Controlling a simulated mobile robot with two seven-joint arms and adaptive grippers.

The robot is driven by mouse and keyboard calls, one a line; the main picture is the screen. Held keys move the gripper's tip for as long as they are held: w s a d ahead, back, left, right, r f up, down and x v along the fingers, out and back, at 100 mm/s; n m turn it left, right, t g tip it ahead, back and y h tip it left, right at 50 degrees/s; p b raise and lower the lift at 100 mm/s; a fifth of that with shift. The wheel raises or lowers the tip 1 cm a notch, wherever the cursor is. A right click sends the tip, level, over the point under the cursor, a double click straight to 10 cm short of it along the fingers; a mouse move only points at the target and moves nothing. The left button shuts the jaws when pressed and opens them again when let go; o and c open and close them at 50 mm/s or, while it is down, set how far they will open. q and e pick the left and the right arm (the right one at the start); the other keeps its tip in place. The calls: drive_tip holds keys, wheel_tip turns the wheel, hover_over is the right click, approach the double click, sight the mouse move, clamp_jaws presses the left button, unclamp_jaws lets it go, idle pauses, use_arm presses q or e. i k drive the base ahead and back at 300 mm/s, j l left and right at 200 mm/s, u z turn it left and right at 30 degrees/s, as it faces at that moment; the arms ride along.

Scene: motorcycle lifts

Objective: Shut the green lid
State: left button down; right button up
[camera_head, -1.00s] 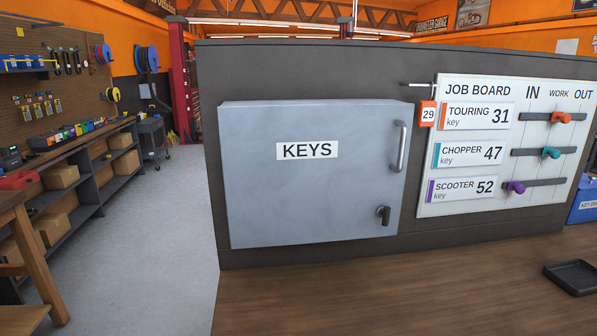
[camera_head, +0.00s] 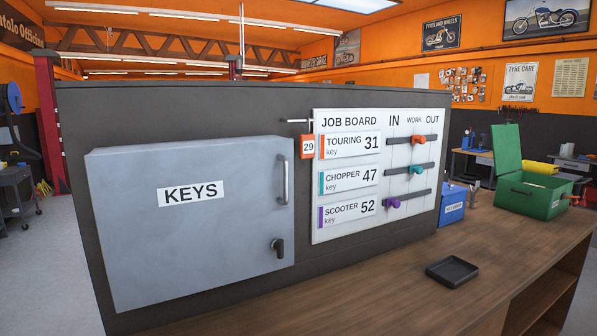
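A green metal box (camera_head: 531,196) stands on the wooden counter at the right. Its green lid (camera_head: 507,152) stands up, open, along the box's left side. A dark handle shows on the front of the box, and a red part (camera_head: 574,199) shows at its right end. What lies inside the box is too small to tell. Neither of my grippers shows in the head view.
A grey KEYS cabinet (camera_head: 200,235) and a white job board (camera_head: 335,225) with sliders are on the dark panel. A blue box (camera_head: 452,205) stands left of the green box. A black tray (camera_head: 452,271) lies on the wooden counter (camera_head: 370,285), with bare wood around it.

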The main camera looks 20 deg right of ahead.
sight(506, 142)
drive_tip(key=z, duration=0.7)
drive_tip(key=i+l+z, duration=0.15)
drive_tip(key=l, duration=0.25)
drive_tip(key=l+z, duration=0.2)
drive_tip(key=l, duration=0.25)
drive_tip(key=i+l+z, duration=0.4)
drive_tip(key=l, duration=0.15)
drive_tip(key=i+l+z, duration=0.8)
drive_tip(key=i+z, duration=0.45)
drive_tip(key=i, duration=3.4)
drive_tip(key=i+l+u, duration=0.1)
drive_tip(key=i, duration=0.7)
drive_tip(key=i+l, duration=0.15)
drive_tip(key=i, duration=0.7)
drive_tip(key=i+j+u, duration=0.1)
drive_tip(key=i+u, duration=0.7)
drive_tip(key=i+l+u, duration=0.15)
drive_tip(key=i+u, duration=0.25)
